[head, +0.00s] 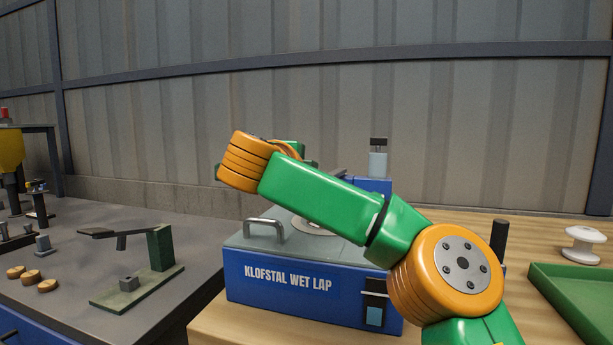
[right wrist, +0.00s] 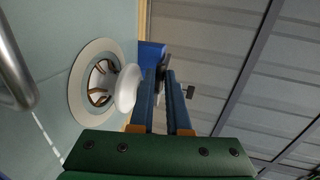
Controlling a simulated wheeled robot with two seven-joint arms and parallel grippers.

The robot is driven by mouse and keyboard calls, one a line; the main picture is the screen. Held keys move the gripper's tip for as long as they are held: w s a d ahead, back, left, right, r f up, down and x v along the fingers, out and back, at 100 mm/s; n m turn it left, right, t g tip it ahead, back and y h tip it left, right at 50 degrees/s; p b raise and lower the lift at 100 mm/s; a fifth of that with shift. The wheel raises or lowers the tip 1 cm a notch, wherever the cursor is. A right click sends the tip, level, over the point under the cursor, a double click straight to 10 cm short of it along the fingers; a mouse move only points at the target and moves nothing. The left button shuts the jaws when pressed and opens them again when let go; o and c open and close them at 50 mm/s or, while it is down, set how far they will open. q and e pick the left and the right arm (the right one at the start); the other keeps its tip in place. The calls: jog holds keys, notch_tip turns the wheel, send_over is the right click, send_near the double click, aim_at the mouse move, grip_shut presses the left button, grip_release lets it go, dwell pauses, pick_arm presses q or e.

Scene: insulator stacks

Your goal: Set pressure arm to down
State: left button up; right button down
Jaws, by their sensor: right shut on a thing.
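The blue lapping machine (head: 290,290) marked "KLOFSTAL WET LAP" stands on the wooden bench, with a light grey-green top. My right arm crosses in front of it and hides much of the top. My right gripper (right wrist: 161,76) shows in the right wrist view, its blue fingers shut on a dark bar (right wrist: 163,62) that looks like the pressure arm. A white rounded piece (right wrist: 127,88) sits beside the fingers, in front of a pale ring (right wrist: 92,82) on the machine top; whether they touch, I cannot tell. My left gripper is not in view.
A metal handle (head: 264,224) rises from the machine's front left. A green tray (head: 570,290) and a white spool (head: 583,245) are at right. A grey table (head: 60,260) at left holds a lever device (head: 160,248) and several small discs. A clear bottle (head: 378,163) stands behind.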

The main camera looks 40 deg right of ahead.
jog(key=c, duration=0.9)
grip_release()
jog(key=shift+w, duration=0.1)
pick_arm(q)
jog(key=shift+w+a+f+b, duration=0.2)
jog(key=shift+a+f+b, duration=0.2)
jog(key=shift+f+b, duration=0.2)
pick_arm(e)
jog(key=v, duration=0.7)
